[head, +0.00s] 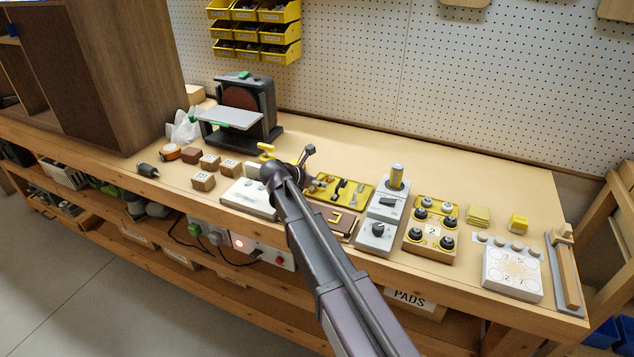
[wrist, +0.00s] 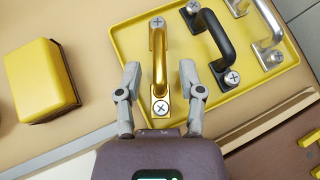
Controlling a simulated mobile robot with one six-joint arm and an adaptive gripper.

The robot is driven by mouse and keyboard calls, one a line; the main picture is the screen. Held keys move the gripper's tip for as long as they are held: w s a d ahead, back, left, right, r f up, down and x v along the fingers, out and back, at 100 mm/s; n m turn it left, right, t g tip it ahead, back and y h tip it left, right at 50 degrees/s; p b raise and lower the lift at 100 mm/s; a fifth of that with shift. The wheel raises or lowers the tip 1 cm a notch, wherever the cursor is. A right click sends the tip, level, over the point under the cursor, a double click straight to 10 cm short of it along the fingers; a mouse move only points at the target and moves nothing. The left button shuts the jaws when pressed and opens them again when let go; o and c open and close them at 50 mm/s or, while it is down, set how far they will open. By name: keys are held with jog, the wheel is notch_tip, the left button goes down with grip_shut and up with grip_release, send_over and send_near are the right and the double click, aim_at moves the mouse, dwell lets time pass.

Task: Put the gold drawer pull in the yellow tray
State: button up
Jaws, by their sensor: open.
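The yellow tray (wrist: 222,112) lies on the bench; it also shows in the head view (head: 367,189), partly behind my arm. The gold drawer pull (wrist: 158,62) appears to lie inside the tray's left end, with a screw at each foot. A black pull (wrist: 216,38) and a silver pull (wrist: 268,25) sit to its right in the same tray. My gripper (wrist: 160,76) is open, with one finger on each side of the gold pull's near part. I see no clear grip on it. In the head view my arm hides the gold pull.
A yellow block (wrist: 42,82) stands left of the tray. A brown board with a gold handle (head: 335,218) lies in front of the tray. A grey switch unit (head: 380,228) stands to its right, and a sander (head: 240,110) behind left. Bench behind the tray is clear.

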jog(key=shift+r, duration=0.1)
jog(key=shift+r, duration=0.15)
jog(key=shift+s+a+r+p, duration=0.35)
jog(key=shift+s+r+p, duration=0.1)
jog(key=shift+p, duration=0.2)
jog(key=p+v, duration=0.5)
jog(key=v, duration=0.4)
jog(key=shift+s+a+r+p, duration=0.35)
jog(key=shift+s+a+p, duration=0.05)
jog(key=shift+a+p, duration=0.1)
